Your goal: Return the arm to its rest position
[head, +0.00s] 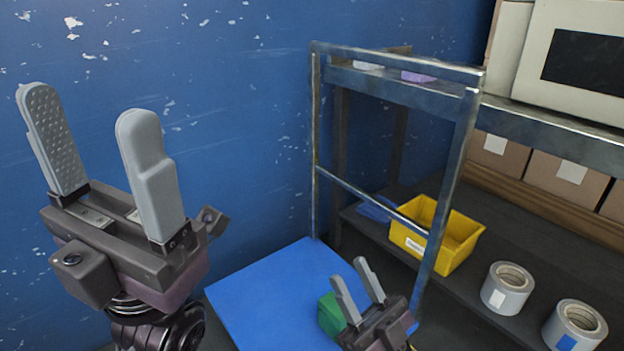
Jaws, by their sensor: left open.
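My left gripper (86,103) is large and near in the left of the head view, in front of the blue wall. Its two grey fingers point up, spread wide apart with nothing between them. My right gripper (349,272) is lower and further off, at the bottom centre. Its two fingers point up and are apart, with no object visible between them. A green object (330,316) shows just left of and behind its fingers, over the blue cart deck (270,292). I cannot tell whether they touch.
A metal cart frame (400,88) rises behind my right gripper. To its right, a dark shelf (480,285) holds a yellow bin (462,238) and two grey rolls (507,289) (575,325). Cardboard boxes (567,175) stand behind. The scuffed blue wall (240,130) is behind my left gripper.

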